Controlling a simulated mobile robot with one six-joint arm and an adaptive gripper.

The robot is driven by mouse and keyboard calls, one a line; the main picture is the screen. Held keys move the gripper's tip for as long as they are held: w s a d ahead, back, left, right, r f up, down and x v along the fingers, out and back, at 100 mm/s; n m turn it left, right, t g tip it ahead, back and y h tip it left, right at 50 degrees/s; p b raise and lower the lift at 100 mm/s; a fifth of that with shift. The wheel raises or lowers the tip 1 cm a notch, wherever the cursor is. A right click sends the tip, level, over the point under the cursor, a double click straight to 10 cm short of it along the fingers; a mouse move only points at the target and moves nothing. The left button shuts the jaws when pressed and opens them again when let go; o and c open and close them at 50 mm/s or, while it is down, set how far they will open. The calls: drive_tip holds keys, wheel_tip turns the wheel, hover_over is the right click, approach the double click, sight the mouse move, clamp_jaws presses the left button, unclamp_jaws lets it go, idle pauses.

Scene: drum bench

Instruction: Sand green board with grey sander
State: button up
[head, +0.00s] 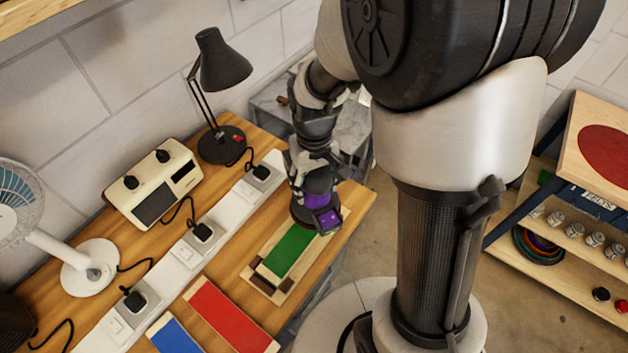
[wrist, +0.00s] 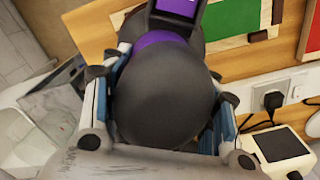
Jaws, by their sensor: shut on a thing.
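The sander (head: 319,200) has a dark grey body with a purple band and a purple rear part; it also shows in the wrist view (wrist: 165,95). My gripper (head: 312,165) is shut around its rounded grey body, one finger on each side in the wrist view (wrist: 163,105). The green board (head: 289,252) lies in a light wooden frame on the bench, and part of it shows in the wrist view (wrist: 232,18). The sander is at the board's far end and hides that end. I cannot tell whether its pad touches the board.
Red (head: 228,318) and blue (head: 174,337) boards lie nearer on the bench. A white power strip (head: 205,232) with plugs runs along the left. Behind it stand a black lamp (head: 222,75), a cream device (head: 153,188) and a fan (head: 85,265). A shelf (head: 560,250) stands right.

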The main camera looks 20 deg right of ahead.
sight(304, 208)
drive_tip(key=shift+w+f+b, duration=0.15)
drive_tip(key=shift+f+b, duration=1.6)
drive_tip(key=shift+f, duration=0.8)
drive_tip(key=shift+a, duration=0.1)
drive_tip(key=shift+s+a, duration=1.25)
drive_tip(key=shift+a, duration=0.15)
drive_tip(key=shift+s+a, duration=0.1)
drive_tip(key=shift+a, duration=0.05)
drive_tip(key=shift+s+a, duration=0.5)
drive_tip(key=shift+a, duration=0.2)
drive_tip(key=shift+s+a, duration=0.5)
drive_tip(key=shift+a, duration=0.2)
drive_tip(key=shift+s+a, duration=0.1)
drive_tip(key=shift+a, duration=0.05)
drive_tip(key=shift+s+a+f, duration=0.1)
drive_tip(key=shift+s+a, duration=0.95)
drive_tip(key=shift+a, duration=0.3)
